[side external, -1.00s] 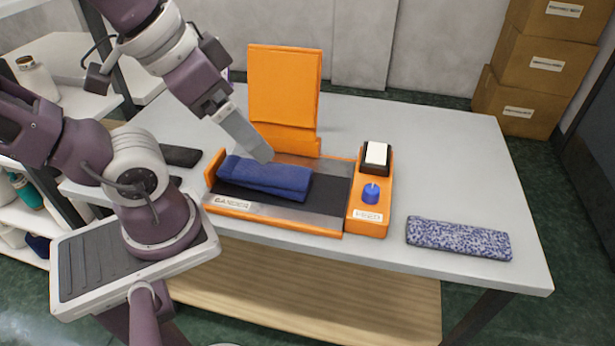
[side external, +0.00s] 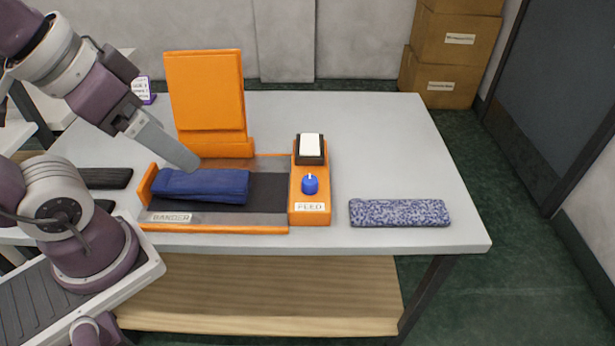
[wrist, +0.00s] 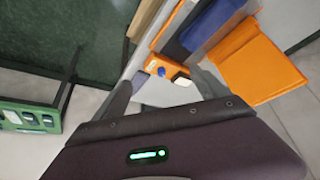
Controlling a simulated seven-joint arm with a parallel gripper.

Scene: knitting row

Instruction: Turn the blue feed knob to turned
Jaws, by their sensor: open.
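The blue feed knob (side external: 310,184) sits on an orange block (side external: 310,216) labelled FEED, at the right end of the bander. A small white mark shows at the knob's top. It also shows small in the wrist view (wrist: 161,71). My gripper (side external: 190,163) is up and to the left of the knob, over the folded blue cloth (side external: 205,186) in the side view. It is open, and its fingers are well apart in the wrist view (wrist: 165,92). The gripper is clear of the knob.
A black-framed white pad (side external: 311,147) stands behind the knob on the same block. An upright orange panel (side external: 205,95) rises behind the bander. A speckled folded cloth (side external: 400,213) lies right of it on the grey table (side external: 375,130). The table behind that cloth is clear.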

